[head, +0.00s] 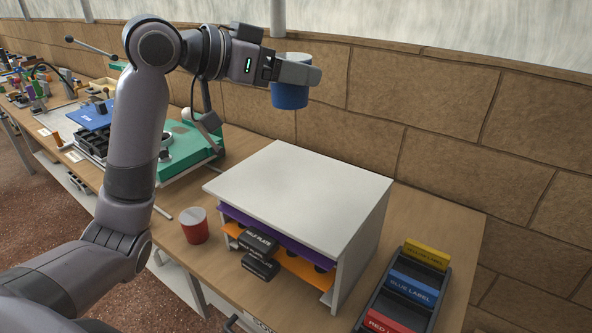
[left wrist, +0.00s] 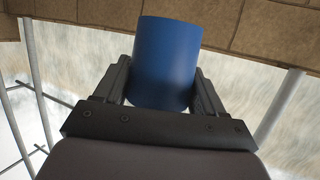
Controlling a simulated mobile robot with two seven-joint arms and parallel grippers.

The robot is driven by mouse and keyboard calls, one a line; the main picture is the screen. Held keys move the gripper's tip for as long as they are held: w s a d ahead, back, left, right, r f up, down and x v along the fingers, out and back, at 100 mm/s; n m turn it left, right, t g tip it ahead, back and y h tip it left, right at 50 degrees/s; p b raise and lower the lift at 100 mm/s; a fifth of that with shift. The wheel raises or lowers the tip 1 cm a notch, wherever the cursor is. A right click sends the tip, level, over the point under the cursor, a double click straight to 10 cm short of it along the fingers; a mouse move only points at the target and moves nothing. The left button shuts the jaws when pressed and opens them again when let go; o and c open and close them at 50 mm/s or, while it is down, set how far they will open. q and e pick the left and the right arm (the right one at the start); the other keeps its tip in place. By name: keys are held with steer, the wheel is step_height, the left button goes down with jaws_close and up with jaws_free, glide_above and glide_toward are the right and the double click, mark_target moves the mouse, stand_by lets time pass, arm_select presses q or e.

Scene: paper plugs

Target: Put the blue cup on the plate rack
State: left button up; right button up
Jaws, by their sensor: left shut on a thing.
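The blue cup (head: 290,95) is held up in the air by my left gripper (head: 300,72), above and behind the white-topped rack (head: 300,185). In the left wrist view the blue cup (left wrist: 166,62) sits between the two dark fingers of my left gripper (left wrist: 165,90), which are shut on it. The cup looks upright in the head view. The rack stands on the wooden table and has a flat white top, with a purple shelf (head: 237,215) and an orange shelf (head: 290,262) below. My right gripper is not in view.
A red cup (head: 194,226) stands on the table left of the rack. A dark tray with yellow, blue and red labelled blocks (head: 413,287) lies to its right. A green case (head: 185,150) is behind left. A brick wall (head: 430,130) runs along the back. The white top is clear.

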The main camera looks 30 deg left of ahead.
arm_select(q)
step_height(320, 180, down, 17)
steer(key=shift+b, duration=0.75)
steer(key=shift+f, duration=0.15)
steer(key=o, duration=1)
steer(key=shift+s+a+r, duration=0.1)
steer(key=shift+r, duration=0.1)
steer(key=b+v, duration=0.1)
steer(key=v, duration=1)
steer(key=shift+s+a+r, duration=0.1)
steer(key=shift+s+a, duration=0.1)
steer(key=shift+s, duration=0.1)
